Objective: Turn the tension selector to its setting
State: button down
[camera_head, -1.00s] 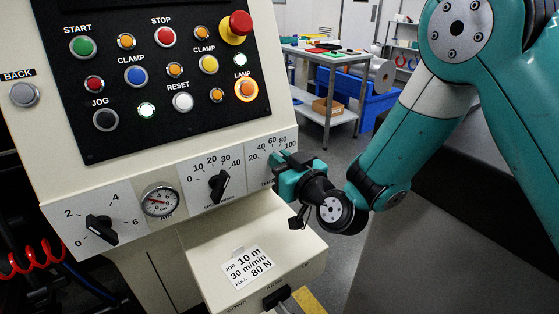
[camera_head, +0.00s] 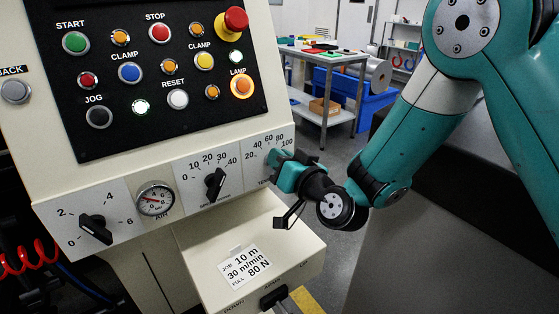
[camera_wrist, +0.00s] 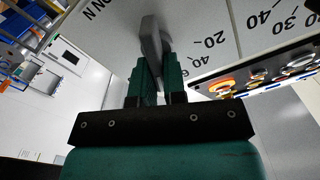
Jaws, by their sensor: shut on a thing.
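The tension selector is the rightmost dial on the lower panel, and its plate (camera_head: 260,147) is marked 20 to 100. My gripper (camera_head: 277,164) covers its knob in the head view. In the wrist view the grey knob (camera_wrist: 152,38) stands between the two green fingers of my gripper (camera_wrist: 157,72), which are shut on it. The scale marks 20, 40 and part of 60 show to the right of the knob there. Which mark the knob points at cannot be told. A job card (camera_head: 246,264) reads 10 m, 30 m/min, pull 80 N.
The speed knob (camera_head: 214,184), an air gauge (camera_head: 155,198) and another black knob (camera_head: 95,226) lie to the left. Lit buttons and a red mushroom button (camera_head: 232,20) sit above. A cream box (camera_head: 290,240) juts out below my gripper. A workbench (camera_head: 325,60) stands behind.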

jog(key=shift+w+d+m, duration=0.1)
jog(key=shift+m, duration=0.5)
jog(key=c, duration=1.2)
grip_release()
